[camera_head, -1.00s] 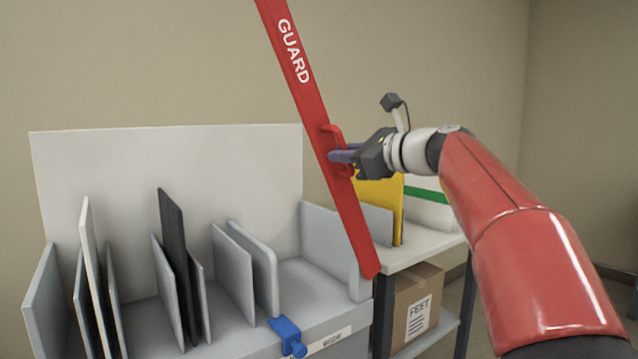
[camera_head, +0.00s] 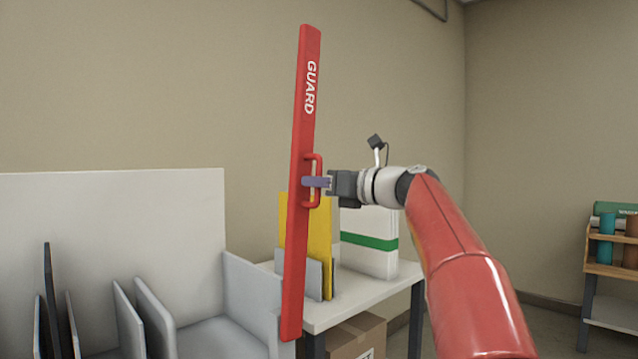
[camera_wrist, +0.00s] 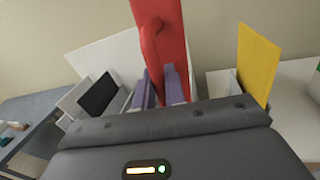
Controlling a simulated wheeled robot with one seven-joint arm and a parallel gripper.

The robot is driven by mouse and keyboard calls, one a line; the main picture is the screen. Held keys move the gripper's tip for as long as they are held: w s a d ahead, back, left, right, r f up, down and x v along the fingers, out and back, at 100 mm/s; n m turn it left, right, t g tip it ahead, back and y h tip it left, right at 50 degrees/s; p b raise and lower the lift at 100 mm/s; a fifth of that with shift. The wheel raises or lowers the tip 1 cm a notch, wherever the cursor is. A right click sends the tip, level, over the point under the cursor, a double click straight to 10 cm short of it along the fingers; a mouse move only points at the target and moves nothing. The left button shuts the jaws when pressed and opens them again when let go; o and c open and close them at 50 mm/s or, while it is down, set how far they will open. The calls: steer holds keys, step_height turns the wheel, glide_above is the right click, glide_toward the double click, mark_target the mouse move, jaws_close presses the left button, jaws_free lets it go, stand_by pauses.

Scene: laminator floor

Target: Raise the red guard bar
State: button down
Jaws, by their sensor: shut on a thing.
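The red guard bar (camera_head: 300,240) stands nearly upright in the head view, leaning very slightly, with the word GUARD near its top. Its lower end is by the right end of the grey rack. A red loop handle (camera_head: 318,170) sticks out from its right side. My gripper (camera_head: 318,182) is shut on this handle from the right. In the wrist view, the bar (camera_wrist: 174,40) rises past the two purple fingers (camera_wrist: 160,88), and the handle (camera_wrist: 152,45) runs down between them. The bar's pivot cannot be made out.
The grey rack (camera_head: 245,300) with several upright panels is at the lower left. A white table (camera_head: 345,308) behind the bar holds a yellow board (camera_head: 319,255) and a white box with a green stripe (camera_head: 370,255). A shelf (camera_head: 610,268) stands far right. Wall space above is clear.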

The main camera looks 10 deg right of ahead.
steer(key=shift+w+d+f, duration=0.1)
steer(key=shift+w+d, duration=0.05)
steer(key=shift+d, duration=0.1)
steer(key=c, duration=1.5)
jaws_free()
steer(key=shift+w+d, duration=0.1)
steer(key=b+v, duration=0.1)
steer(key=v, duration=0.6)
steer(key=shift+s+d, duration=0.25)
steer(key=shift+s, duration=0.05)
